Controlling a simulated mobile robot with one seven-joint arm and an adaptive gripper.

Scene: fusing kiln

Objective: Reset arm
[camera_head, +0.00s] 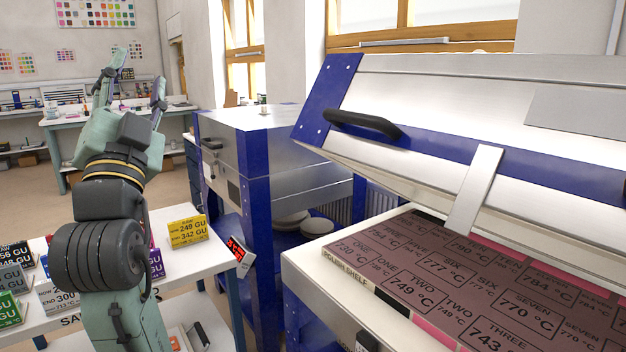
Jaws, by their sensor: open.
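My gripper (139,80) is at the upper left, at the end of my raised green and dark grey arm. Its two fingers point up and stand apart, with nothing visible between them. It is clear of the kilns and above the height of the small white table. The arm hides part of that table and of the blocks on it.
An open kiln at the right has its lid (440,100) tilted up over a labelled shelf (430,270). A closed blue and silver kiln (262,125) stands behind. The white table (190,262) holds several coloured blocks, including a yellow one (187,231). Floor shows at left.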

